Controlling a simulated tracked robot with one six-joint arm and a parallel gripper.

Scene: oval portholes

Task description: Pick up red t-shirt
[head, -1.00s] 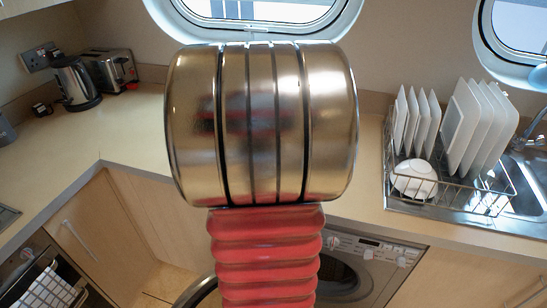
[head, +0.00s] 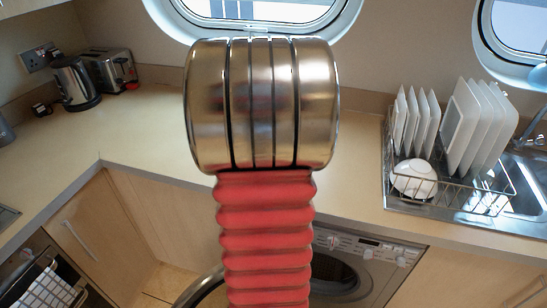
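No red t-shirt shows in the head view. My own arm, a gold cylindrical joint with a red ribbed sleeve below it, stands upright in the middle and hides what is behind it. My gripper is not in view. A silver washing machine (head: 378,258) stands under the counter, partly behind my arm. Its dark round opening (head: 335,274) shows just right of the red sleeve, and I cannot make out what is inside. A curved metal rim (head: 200,288) shows left of the sleeve, perhaps its open door.
A wooden counter (head: 150,130) runs around the corner. It carries a kettle (head: 74,84) and toaster (head: 110,70) at left, and a dish rack (head: 452,190) with white plates and a bowl beside the sink (head: 528,180) at right. An oven (head: 30,275) with a checked towel stands lower left.

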